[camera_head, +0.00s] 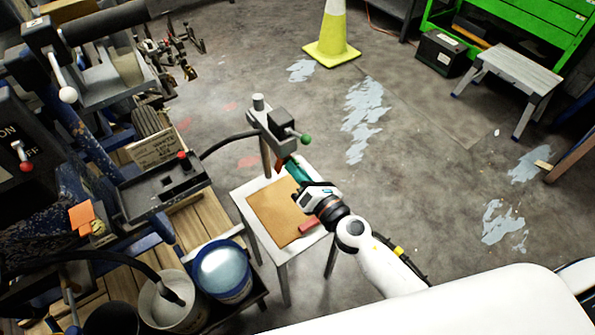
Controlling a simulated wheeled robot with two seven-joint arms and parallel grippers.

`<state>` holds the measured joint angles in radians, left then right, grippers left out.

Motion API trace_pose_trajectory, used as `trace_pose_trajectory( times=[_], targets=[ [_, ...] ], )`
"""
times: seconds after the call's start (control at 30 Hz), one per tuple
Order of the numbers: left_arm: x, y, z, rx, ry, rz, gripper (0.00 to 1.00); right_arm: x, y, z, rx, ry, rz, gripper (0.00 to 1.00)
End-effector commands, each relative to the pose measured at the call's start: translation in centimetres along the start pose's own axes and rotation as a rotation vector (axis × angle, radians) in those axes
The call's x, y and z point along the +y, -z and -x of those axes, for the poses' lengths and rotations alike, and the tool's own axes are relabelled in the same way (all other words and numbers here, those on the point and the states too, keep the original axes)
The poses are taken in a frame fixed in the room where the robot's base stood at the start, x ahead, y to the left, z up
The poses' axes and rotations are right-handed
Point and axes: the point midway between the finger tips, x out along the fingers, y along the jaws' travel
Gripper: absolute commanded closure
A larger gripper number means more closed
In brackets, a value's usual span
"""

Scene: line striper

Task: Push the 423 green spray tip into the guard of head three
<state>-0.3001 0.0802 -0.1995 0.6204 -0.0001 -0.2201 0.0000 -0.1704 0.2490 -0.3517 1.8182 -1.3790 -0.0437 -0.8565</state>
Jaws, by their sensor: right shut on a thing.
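My right gripper (304,180) comes in from the lower right over the small white table. It is shut on a green piece (294,169), which looks like the 423 green spray tip; its number cannot be read. The green piece is just below a dark spray head (277,127) on a grey post. An orange-brown part (279,165), perhaps the guard, shows beside the green piece. I cannot tell whether they touch. The head has a lever with a green knob (306,139). My left gripper is not in view.
The white table (281,265) bears a brown board (272,207) and a red block (308,225). A black hose (226,139) runs from the head to the machine at left. Buckets (222,270) stand at lower left. A cone (333,38) and a step stool (512,72) stand beyond.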

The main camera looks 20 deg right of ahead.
Motion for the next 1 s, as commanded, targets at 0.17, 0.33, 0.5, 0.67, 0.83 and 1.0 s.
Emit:
trace_pose_trajectory(
  times=[0.17,0.33,0.5,0.67,0.83,1.0],
  targets=[
    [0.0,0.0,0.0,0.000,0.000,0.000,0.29,0.0,0.1,-0.1,0.002,0.000,0.000,1.00],
    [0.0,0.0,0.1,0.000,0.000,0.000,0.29,-0.1,0.1,-0.1,0.001,0.001,0.187,1.00],
    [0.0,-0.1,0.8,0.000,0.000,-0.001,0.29,-0.2,0.2,-0.1,0.001,-0.001,0.602,1.00],
    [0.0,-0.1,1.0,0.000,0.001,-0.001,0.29,-0.1,0.1,-0.1,0.003,-0.002,0.733,1.00],
    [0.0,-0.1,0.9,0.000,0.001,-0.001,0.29,-0.1,0.1,-0.2,0.004,-0.002,0.735,1.00],
    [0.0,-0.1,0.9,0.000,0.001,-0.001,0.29,-0.1,0.1,-0.1,0.003,-0.002,0.732,0.66]
  ],
)
